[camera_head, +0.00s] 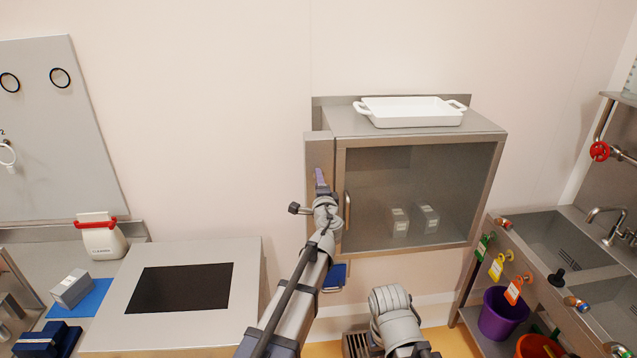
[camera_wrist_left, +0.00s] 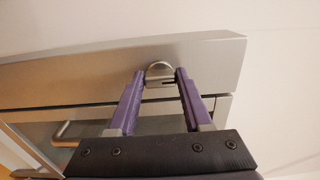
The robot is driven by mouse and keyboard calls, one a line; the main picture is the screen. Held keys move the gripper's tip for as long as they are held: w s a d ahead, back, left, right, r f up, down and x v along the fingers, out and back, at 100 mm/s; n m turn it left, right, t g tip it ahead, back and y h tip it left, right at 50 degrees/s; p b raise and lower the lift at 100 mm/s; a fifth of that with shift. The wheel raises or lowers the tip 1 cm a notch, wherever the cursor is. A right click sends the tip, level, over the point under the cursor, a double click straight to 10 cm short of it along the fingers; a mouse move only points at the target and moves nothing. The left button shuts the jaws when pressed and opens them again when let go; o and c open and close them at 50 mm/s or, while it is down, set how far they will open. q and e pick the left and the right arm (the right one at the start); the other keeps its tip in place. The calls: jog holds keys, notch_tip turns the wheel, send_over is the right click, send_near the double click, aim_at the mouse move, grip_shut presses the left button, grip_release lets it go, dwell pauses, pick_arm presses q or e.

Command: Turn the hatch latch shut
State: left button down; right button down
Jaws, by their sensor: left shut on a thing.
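The hatch latch (camera_wrist_left: 159,70) is a small silver metal piece with a rounded top, set on a brushed steel face. In the left wrist view it sits between the two purple fingertips of my left gripper (camera_wrist_left: 160,77), which is shut on it. In the head view my left gripper (camera_head: 320,180) is at the narrow steel panel (camera_head: 320,150) on the left side of a glass-fronted cabinet (camera_head: 421,190). There the latch is hidden behind the gripper. My right gripper is not in view.
The cabinet's door handle (camera_head: 347,210) is just right of my left wrist, and a white tray (camera_head: 412,111) sits on top. A counter with a black panel (camera_head: 180,288) is at left. Sinks (camera_head: 560,240) and a purple bucket (camera_head: 502,313) are at right.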

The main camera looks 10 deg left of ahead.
pick_arm(q)
jog(key=shift+s+a+f, duration=0.1)
jog(key=shift+s, duration=0.05)
jog(key=shift+c, duration=1.6)
grip_release()
jog(key=v, duration=0.8)
